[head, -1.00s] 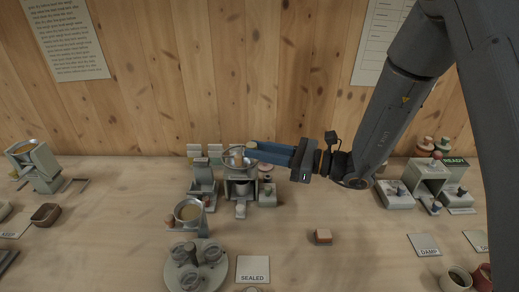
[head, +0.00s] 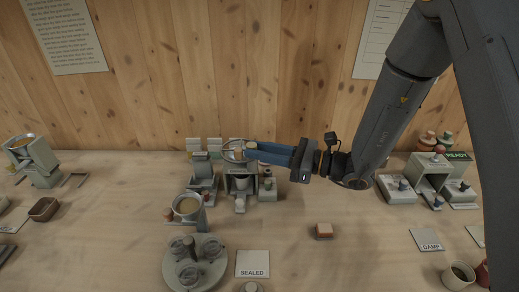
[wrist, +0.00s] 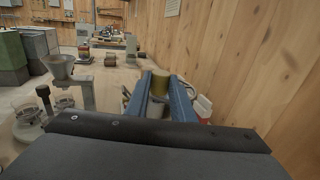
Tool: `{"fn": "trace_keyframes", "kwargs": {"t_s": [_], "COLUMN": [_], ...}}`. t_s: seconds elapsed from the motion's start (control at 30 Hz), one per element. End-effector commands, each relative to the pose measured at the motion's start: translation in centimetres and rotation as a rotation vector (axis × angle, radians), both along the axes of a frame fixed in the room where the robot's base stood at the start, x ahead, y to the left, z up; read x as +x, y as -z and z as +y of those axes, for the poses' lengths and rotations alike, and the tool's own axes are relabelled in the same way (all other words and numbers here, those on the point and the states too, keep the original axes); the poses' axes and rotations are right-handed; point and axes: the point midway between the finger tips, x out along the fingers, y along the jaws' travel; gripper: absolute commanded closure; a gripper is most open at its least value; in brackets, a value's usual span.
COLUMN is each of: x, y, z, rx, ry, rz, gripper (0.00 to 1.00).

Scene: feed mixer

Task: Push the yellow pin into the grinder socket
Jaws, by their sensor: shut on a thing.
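The yellow pin (wrist: 160,82) shows in the wrist view as a short olive-yellow cylinder between my fingertips. In the head view the pin (head: 238,154) is a small tan shape at the tip of my blue fingers. My gripper (head: 251,150) is shut on it, reaching in from the right. It also shows in the wrist view (wrist: 160,92). The pin is over the round hopper of the grinder (head: 240,184), a grey machine near the back wall. The socket is hidden, so I cannot tell whether the pin touches it.
A funnel stand (head: 188,207) and a round tray of jars (head: 222,262) stand in front of the grinder. A SEALED card (head: 252,264) and a small orange-brown block (head: 324,230) lie on the table. The wooden wall is close behind. The table's middle right is mostly clear.

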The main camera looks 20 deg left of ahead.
Motion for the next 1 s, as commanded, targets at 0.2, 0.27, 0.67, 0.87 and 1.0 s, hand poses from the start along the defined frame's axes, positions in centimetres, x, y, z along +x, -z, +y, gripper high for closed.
{"fn": "trace_keyframes", "kwargs": {"t_s": [0.2,0.27,0.67,0.87,1.0], "x": [0.0,0.0,0.0,0.0,0.2], "y": [0.6,0.7,0.9,0.9,1.0], "z": [0.0,0.0,0.0,-0.2,-1.6], "rx": [0.000,0.000,0.000,0.000,0.001], "ry": [0.000,0.000,0.000,0.001,0.003], "rz": [0.000,0.000,-0.001,-0.001,-0.002], "gripper": [1.00,1.00,0.57,0.57,0.57]}}
